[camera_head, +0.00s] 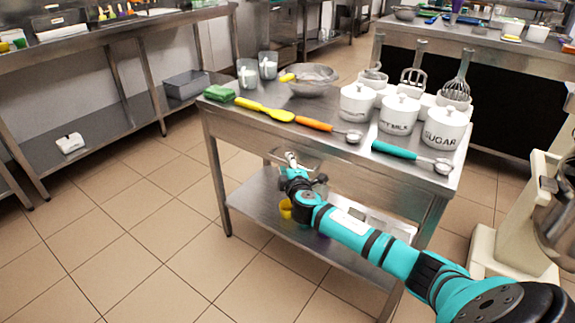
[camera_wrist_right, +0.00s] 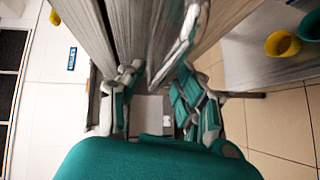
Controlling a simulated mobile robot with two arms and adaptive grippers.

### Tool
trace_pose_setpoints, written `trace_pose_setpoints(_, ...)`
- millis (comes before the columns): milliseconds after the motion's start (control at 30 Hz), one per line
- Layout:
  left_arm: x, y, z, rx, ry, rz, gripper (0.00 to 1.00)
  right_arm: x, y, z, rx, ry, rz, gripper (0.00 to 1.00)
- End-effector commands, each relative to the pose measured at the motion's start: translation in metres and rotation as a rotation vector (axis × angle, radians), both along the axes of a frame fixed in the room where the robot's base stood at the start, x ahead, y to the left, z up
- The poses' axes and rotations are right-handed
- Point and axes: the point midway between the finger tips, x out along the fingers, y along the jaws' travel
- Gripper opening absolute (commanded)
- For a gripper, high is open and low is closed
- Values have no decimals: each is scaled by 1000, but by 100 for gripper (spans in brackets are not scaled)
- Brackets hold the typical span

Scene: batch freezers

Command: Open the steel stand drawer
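The steel stand (camera_head: 225,117) is a metal table with a lower shelf. Its drawer front (camera_head: 345,177) lies under the top's front edge, partly hidden by my right arm. My right gripper (camera_head: 291,160) is at the front of the stand, just below the top's edge. In the right wrist view, the gripper (camera_wrist_right: 160,85) has its two fingers apart, close to the grey steel front (camera_wrist_right: 110,35). A pale curved bar, likely the handle (camera_wrist_right: 183,42), runs down toward the gap between them. Whether the fingers touch it is unclear. My left gripper is out of view.
White canisters (camera_head: 400,114), a steel bowl (camera_head: 312,82), a green sponge (camera_head: 218,93) and measuring spoons (camera_head: 327,130) sit on the stand. A yellow cup (camera_head: 285,208) is on the lower shelf. A mixer (camera_head: 513,220) stands at right. Tiled floor (camera_head: 130,235) is free at left.

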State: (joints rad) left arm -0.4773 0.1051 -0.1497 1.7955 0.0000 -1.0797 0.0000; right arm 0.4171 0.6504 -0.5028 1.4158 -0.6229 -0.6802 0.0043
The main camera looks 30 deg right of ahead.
Motion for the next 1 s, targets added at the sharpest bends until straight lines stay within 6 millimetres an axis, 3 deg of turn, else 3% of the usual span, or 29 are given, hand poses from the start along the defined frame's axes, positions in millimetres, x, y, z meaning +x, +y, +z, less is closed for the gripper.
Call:
trace_pose_setpoints(200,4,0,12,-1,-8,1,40,16,-6,-3,0,1,1,34)
trace_pose_setpoints(500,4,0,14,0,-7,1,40,17,-6,-3,0,1,1,34)
trace_pose_setpoints(767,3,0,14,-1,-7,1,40,17,-6,-3,0,1,1,0)
trace_pose_setpoints(1000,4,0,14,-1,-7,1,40,17,-7,-2,1,0,0,0)
